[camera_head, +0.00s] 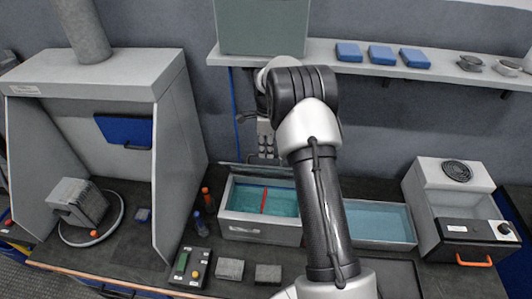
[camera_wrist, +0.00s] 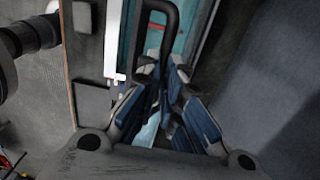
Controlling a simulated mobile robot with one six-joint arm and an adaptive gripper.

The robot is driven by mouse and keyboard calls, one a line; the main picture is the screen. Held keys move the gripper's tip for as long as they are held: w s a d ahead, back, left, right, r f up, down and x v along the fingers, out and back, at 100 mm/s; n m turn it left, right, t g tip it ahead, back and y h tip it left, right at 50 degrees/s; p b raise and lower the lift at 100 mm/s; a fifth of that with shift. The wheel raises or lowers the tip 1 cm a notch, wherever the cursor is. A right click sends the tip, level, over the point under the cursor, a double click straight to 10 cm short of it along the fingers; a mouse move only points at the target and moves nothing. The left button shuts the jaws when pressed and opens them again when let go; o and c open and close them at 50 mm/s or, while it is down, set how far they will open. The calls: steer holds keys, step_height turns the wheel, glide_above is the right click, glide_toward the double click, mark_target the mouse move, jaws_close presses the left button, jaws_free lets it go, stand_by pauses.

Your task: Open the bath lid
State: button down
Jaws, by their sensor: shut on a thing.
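The bath (camera_head: 260,232) is a light grey box in the middle of the bench, with teal liquid and a red upright strip showing inside. Its lid (camera_head: 245,170) shows as a thin grey strip at the back edge, raised off the opening and seen nearly edge-on. My gripper (camera_head: 266,150) is above the back of the bath, partly hidden by my arm. In the wrist view, my gripper (camera_wrist: 164,88) has its blue-padded fingers closed around the dark looped handle (camera_wrist: 170,28). The exact contact on the handle is hard to see.
A second teal tray (camera_head: 378,222) stands right of the bath, partly behind my arm. Small bottles (camera_head: 208,200) stand close on its left. A shelf (camera_head: 330,58) with a grey-green box (camera_head: 262,25) runs above. A grey hood (camera_head: 95,80) is at the left.

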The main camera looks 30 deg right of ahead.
steer(key=shift+s+d+f, duration=0.1)
steer(key=shift+s+f, duration=0.05)
steer(key=shift+f, duration=0.6)
steer(key=c, duration=2.1)
jaws_free()
steer(key=o, duration=0.4)
steer(key=shift+w+d+f, duration=0.15)
steer(key=shift+w, duration=0.1)
steer(key=shift+o, duration=0.2)
step_height(320, 180, up, 13)
steer(key=shift+w+f, duration=0.2)
steer(key=shift+w, duration=0.2)
